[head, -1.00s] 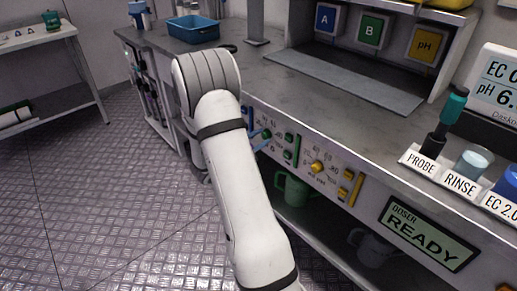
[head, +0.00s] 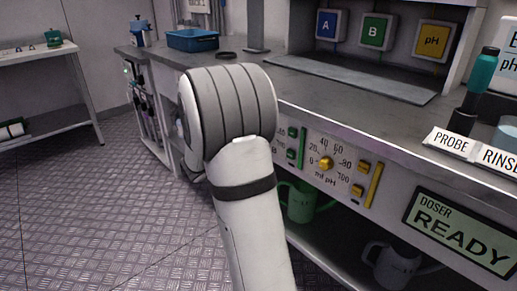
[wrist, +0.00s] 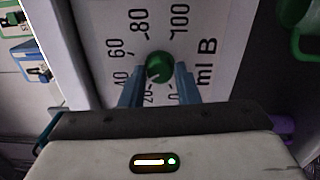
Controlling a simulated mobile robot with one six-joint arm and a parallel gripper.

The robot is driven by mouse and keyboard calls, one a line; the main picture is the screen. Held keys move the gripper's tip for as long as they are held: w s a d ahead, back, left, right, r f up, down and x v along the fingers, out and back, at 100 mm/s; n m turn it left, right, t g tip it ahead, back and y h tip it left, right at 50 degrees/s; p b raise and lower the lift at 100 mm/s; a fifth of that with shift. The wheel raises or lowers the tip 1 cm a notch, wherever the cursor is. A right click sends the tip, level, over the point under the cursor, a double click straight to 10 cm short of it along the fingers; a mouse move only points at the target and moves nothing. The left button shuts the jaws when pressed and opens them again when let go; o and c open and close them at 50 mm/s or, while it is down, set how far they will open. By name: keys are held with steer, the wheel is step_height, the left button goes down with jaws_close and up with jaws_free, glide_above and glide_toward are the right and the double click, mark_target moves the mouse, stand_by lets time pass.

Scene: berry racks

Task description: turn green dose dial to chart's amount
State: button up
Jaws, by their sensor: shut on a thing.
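The green dose dial (wrist: 159,64) sits on a white panel marked "ml B" (wrist: 205,60), with numbers from 0 to 100 around it. My gripper (wrist: 160,70) has one blue finger on each side of the dial and is shut on it. A pale mark on the dial points to the lower left, roughly toward the 20 to 40 side; I cannot read it exactly. In the head view my arm hides the green dial and my gripper. No chart shows in any view.
A yellow "ml pH" dial (head: 326,163) is on the same panel. A doser screen (head: 459,232) reads READY. A blue bin (head: 193,39) stands on the counter. The floor at left is clear.

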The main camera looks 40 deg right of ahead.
steer(key=shift+d+r+m+b, duration=0.1)
steer(key=shift+r+m+b, duration=0.05)
steer(key=shift+m+b, duration=0.35)
steer(key=o, duration=1)
steer(key=shift+c, duration=0.2)
steer(key=a+p, duration=0.2)
steer(key=a, duration=0.6)
steer(key=shift+s, duration=0.3)
steer(key=shift+d, duration=0.1)
